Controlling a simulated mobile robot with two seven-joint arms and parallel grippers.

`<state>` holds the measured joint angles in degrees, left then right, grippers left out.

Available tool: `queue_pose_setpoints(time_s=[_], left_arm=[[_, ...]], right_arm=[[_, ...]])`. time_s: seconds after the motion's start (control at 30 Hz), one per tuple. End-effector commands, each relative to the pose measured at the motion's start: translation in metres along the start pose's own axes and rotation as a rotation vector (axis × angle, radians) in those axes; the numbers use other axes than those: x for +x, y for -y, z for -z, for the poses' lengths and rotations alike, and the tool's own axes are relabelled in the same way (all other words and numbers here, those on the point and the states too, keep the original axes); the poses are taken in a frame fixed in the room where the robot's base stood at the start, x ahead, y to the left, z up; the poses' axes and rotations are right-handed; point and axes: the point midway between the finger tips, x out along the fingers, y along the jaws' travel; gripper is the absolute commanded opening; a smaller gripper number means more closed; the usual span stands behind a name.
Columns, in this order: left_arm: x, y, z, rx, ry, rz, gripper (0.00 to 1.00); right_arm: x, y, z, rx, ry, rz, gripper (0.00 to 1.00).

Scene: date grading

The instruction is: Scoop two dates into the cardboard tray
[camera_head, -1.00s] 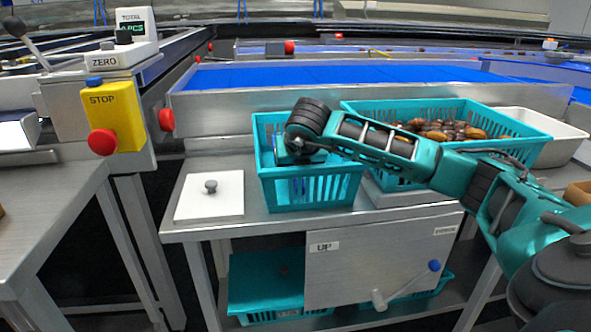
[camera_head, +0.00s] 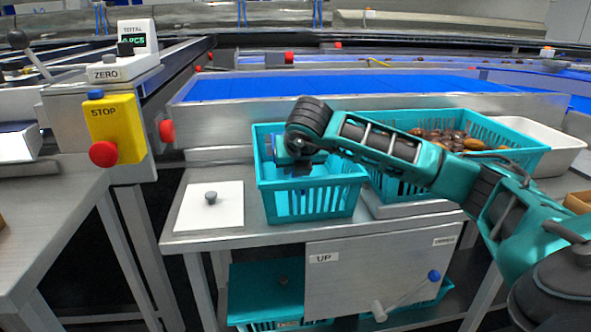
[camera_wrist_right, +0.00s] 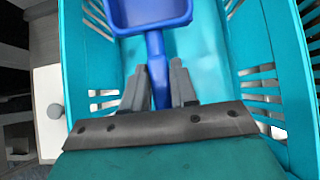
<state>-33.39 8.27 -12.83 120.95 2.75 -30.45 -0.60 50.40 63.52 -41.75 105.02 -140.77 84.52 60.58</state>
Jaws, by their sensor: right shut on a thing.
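My right gripper (camera_wrist_right: 158,84) is shut on the handle of a blue scoop (camera_wrist_right: 152,14), seen in the right wrist view. The visible part of the scoop's pan looks empty; its far end is cut off by the picture's top edge. In the head view my right arm reaches left over the front left teal basket (camera_head: 310,203), and its wrist hangs over that basket. Dark brown dates (camera_head: 440,136) lie in the right teal basket (camera_head: 515,150), partly hidden by my arm. A brown, cardboard-coloured thing (camera_head: 579,201) shows at the right edge, mostly cut off. My left gripper is out of view.
A white board with a grey knob (camera_head: 208,215) lies left of the baskets. A white bin (camera_head: 560,140) stands behind right. A blue conveyor (camera_head: 330,86) runs behind the bench. A yellow stop box (camera_head: 114,125) stands at the left.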

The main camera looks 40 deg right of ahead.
Motion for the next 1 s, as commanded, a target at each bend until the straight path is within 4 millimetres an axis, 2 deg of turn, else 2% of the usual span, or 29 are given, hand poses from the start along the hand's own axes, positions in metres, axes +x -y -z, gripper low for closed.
queue_pose_setpoints(time_s=[1.0], left_arm=[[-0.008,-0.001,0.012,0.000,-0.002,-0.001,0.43]], right_arm=[[-0.041,0.000,-0.032,0.001,0.065,0.000,0.00]])
